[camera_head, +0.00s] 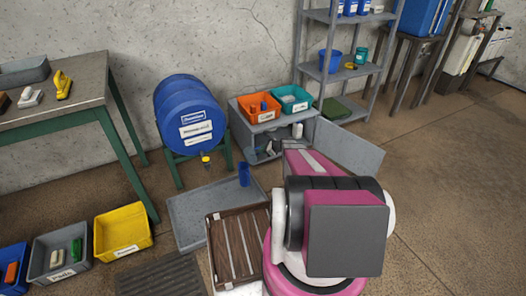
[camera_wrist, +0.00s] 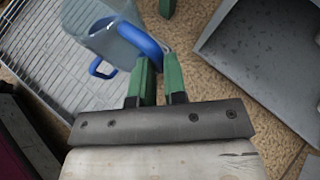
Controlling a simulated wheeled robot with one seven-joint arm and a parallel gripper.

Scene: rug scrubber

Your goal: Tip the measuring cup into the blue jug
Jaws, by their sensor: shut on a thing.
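In the wrist view, the green fingers of my gripper (camera_wrist: 160,74) are shut on the thick blue handle of the measuring cup (camera_wrist: 118,42). The cup has a pale, see-through body and hangs left of the fingers, over a gridded grey surface. A second, smaller blue handle (camera_wrist: 101,68) shows just below the cup; it looks like the jug's, whose body I cannot make out there.
A blue barrel (camera_head: 190,120) with a yellow tap stands behind the floor tray (camera_head: 187,218). A brown slatted crate (camera_head: 235,214) is in front of the tray. A grey cabinet (camera_head: 262,148) with an open door stands behind my arm. Open floor lies to the right.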

